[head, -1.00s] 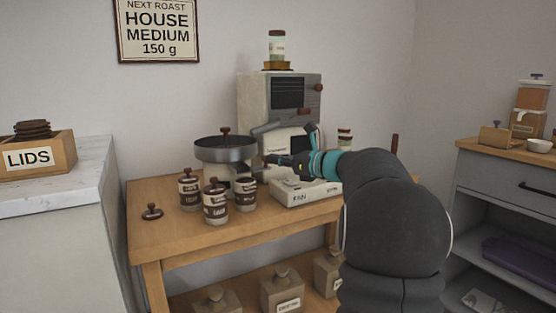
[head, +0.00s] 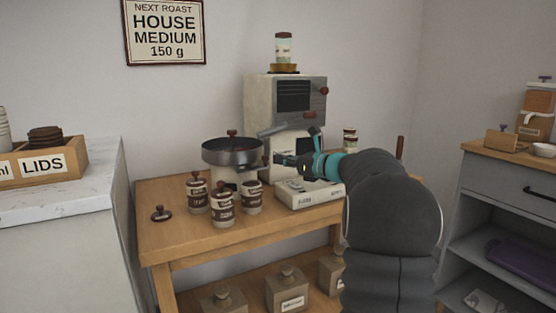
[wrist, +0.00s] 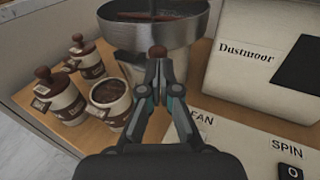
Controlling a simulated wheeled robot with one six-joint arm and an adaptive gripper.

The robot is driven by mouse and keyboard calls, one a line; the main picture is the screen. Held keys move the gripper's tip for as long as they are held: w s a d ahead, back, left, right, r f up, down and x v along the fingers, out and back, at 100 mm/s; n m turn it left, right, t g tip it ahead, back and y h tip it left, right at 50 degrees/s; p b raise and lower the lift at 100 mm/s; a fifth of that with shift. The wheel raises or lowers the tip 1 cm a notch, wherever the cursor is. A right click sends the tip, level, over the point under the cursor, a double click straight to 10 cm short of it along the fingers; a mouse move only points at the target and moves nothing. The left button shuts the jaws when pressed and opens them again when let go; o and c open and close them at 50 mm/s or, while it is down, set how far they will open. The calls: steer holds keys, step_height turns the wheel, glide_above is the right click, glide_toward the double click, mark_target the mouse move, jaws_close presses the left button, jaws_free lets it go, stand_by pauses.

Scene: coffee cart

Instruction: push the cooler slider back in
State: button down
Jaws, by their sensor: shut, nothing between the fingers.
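The cooler is a round dark metal pan (head: 217,155) on a pale base, at the back left of the wooden cart. In the wrist view its steel side (wrist: 185,30) fills the top middle. A small brown ball knob (wrist: 157,51) shows there at the cooler's near side, just beyond my fingertips; it looks like the slider's end, and its stem is hidden by the fingers. My gripper (head: 279,160) is shut and empty, just right of the pan. In the wrist view the gripper (wrist: 158,70) has its tips together; whether they touch the knob I cannot tell.
A roaster (head: 260,105) stands behind, with a control box (head: 300,199) marked FAN and SPIN right below my gripper. Several brown-lidded jars (head: 222,207) stand left of it; one jar (wrist: 108,98) is open. A loose lid (head: 160,214) lies at the left. The front tabletop is clear.

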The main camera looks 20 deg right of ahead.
steer(key=v, duration=1.1)
steer(key=shift+s+d, duration=0.2)
steer(key=shift+s, duration=0.15)
step_height(320, 180, down, 10)
steer(key=s+n+g+h, duration=0.2)
steer(key=s+n+g, duration=0.1)
steer(key=n, duration=0.3)
steer(key=s+a+f+n+g+h, duration=0.2)
steer(key=s+a+f+n+g, duration=0.3)
steer(key=s+a+f+n, duration=0.15)
steer(key=s+a+f+n+g+h, duration=0.1)
steer(key=s+a+n+h, duration=0.3)
steer(key=s+a+n, duration=1.3)
steer(key=s+a+f, duration=0.1)
steer(key=s+a, duration=0.2)
steer(key=s, duration=0.2)
steer(key=shift+a+n, duration=0.35)
steer(key=shift+a, duration=0.05)
